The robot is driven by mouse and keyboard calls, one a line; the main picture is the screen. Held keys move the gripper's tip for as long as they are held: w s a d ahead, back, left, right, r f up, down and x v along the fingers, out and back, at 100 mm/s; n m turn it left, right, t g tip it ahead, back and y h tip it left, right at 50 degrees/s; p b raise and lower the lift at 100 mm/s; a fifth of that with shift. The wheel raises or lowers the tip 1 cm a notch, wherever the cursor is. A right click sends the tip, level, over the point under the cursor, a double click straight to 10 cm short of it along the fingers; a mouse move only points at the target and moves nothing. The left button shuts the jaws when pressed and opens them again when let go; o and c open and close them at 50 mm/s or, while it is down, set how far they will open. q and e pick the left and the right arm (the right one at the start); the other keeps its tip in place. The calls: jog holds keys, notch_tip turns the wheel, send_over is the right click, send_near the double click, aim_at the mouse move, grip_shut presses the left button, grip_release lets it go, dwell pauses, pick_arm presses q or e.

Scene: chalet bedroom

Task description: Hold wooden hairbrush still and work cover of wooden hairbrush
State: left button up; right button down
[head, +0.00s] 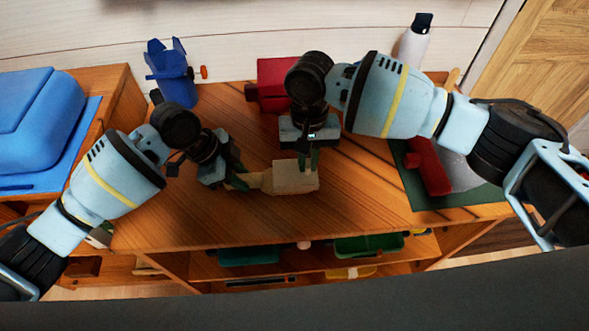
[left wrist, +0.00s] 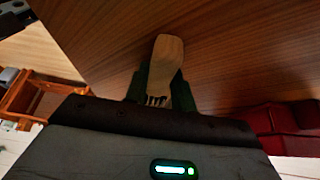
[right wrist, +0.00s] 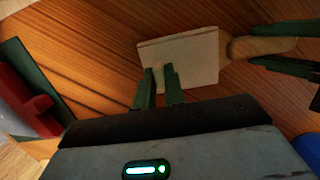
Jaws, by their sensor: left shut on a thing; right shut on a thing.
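The wooden hairbrush lies low over the wooden table. Its pale rounded handle (head: 252,181) points left, and it also shows in the right wrist view (right wrist: 258,46). A flat, beige, block-like cover (head: 294,180) sits at its right end, also in the right wrist view (right wrist: 185,52). My left gripper (head: 238,180) is shut on the handle from the left. My right gripper (head: 308,163) points down and is shut on the cover's far edge. The left wrist view shows a pale rounded part (left wrist: 166,58) between the left fingers. The brush head is hidden by the cover.
A blue holder (head: 171,68) and red box (head: 272,78) stand at the table's back. A red object (head: 428,168) lies on a green mat (head: 455,196) at right. A blue case (head: 38,118) is at left. A white bottle (head: 413,42) stands back right. The table front is clear.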

jog(key=shift+d, duration=4.6)
jog(key=c, duration=1.9)
grip_release()
jog(key=shift+d, duration=0.15)
jog(key=shift+c, duration=0.2)
jog(key=o, duration=0.5)
jog(key=shift+w+r, duration=0.2)
jog(key=shift+r, duration=1.3)
jog(key=shift+w+r, duration=0.2)
jog(key=shift+r, duration=1.25)
pick_arm(q)
jog(key=o, duration=1)
